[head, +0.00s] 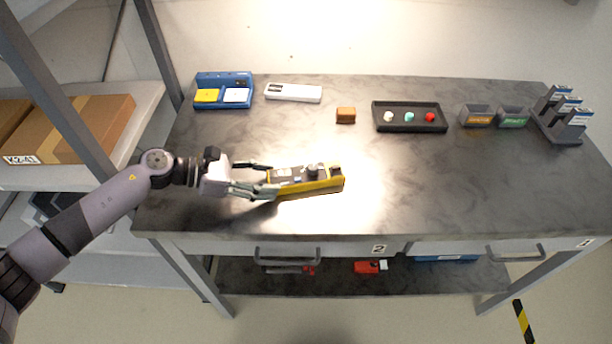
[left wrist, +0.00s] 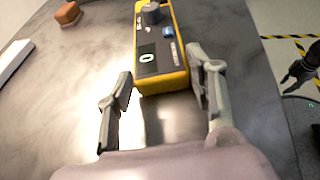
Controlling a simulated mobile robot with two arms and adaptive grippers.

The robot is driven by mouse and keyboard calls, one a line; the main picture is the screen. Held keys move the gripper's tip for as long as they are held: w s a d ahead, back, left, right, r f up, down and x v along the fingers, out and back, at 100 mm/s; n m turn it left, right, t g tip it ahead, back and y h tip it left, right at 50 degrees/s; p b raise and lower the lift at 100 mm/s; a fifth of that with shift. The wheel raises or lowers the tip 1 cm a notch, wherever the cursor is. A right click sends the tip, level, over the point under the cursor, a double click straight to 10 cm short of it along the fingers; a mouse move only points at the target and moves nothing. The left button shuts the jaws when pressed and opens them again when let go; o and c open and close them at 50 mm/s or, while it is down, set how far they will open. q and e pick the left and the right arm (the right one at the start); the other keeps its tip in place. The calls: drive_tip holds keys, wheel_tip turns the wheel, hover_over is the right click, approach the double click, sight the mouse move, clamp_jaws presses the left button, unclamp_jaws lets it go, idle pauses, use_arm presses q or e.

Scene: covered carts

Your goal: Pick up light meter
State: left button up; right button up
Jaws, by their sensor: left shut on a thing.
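The light meter (head: 322,186) is a yellow-edged device with a dark face and a grey knob. It is over the grey table, left of the middle in the head view. In the left wrist view the meter (left wrist: 160,50) shows its knob, a small display and a blue label. My left gripper (head: 273,179) reaches in from the left and is shut on the meter's near end. In the left wrist view its fingers (left wrist: 160,74) lie on either side of that end. I cannot tell whether the meter is clear of the tabletop. My right gripper is not in view.
Behind stand a blue tray (head: 224,105), a white device (head: 293,92), an orange-brown block (head: 346,115) and a black tray (head: 409,129) with coloured knobs. Grey bins (head: 475,121) and a rack (head: 560,128) are at right. A shelf (head: 148,100) stands left. The table's front right is clear.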

use_arm(q)
drive_tip(key=c, duration=0.5)
drive_tip(key=shift+r, duration=0.15)
wheel_tip(320, 180, up, 20)
drive_tip(key=b, duration=0.2)
drive_tip(key=shift+b, duration=0.3)
